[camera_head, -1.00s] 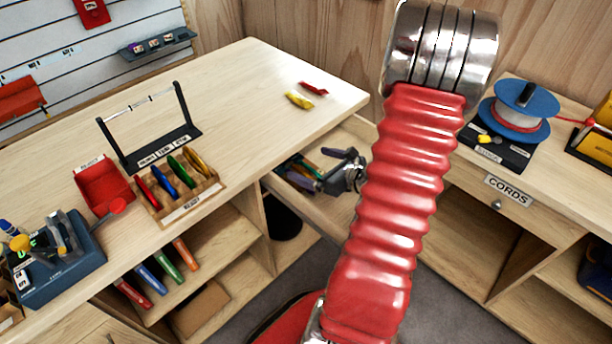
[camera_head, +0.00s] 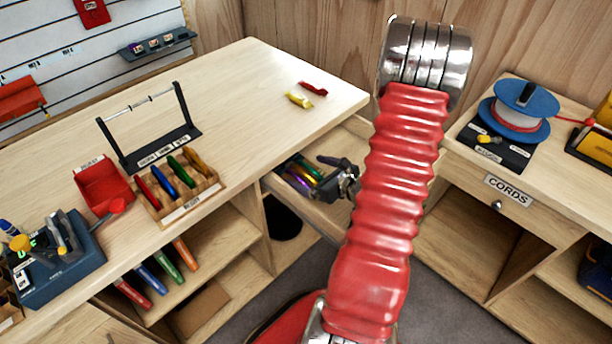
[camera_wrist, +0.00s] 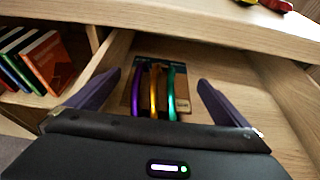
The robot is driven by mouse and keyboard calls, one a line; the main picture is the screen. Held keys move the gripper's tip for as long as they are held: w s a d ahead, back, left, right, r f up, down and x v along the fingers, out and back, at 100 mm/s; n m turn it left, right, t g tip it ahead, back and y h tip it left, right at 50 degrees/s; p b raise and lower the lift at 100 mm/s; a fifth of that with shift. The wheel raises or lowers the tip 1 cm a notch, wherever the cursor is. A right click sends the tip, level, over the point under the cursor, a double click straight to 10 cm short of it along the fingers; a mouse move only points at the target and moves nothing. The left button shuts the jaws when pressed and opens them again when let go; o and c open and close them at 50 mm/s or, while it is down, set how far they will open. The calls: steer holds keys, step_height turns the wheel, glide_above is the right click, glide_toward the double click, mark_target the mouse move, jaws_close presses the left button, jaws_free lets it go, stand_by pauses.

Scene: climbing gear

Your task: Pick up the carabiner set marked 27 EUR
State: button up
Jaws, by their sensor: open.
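A carabiner set of purple, gold and green pieces on a dark card (camera_wrist: 155,92) lies in an open drawer. The set also shows in the head view (camera_head: 302,174). Its price marking cannot be read here. My gripper (camera_wrist: 160,92) is open, with its two dark fingers apart to the left and right of the set. In the head view my gripper (camera_head: 338,175) is over the drawer, to the right of the set. The lower part of the set is hidden behind the gripper body in the wrist view.
The open drawer (camera_head: 322,215) has wooden side walls close around the gripper. The bench top (camera_head: 250,90) above it bears a red and a yellow piece (camera_head: 299,99) near the edge. A rack of coloured carabiners (camera_head: 181,200) stands on the bench's left part.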

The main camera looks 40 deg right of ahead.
mark_target(298, 164)
steer(key=shift+x, duration=2.85)
steer(key=shift+c, duration=0.6)
steer(key=c, duration=0.9)
steer(key=shift+o, duration=0.2)
steer(key=shift+r, duration=0.1)
steer(key=shift+r, duration=1.4)
steer(key=shift+d+r, duration=0.2)
steer(key=shift+r, duration=0.1)
steer(key=d, duration=1.1)
steer(key=s+d, duration=0.1)
steer(key=d, duration=0.5)
steer(key=shift+d+f, duration=0.1)
steer(key=shift+d, duration=0.25)
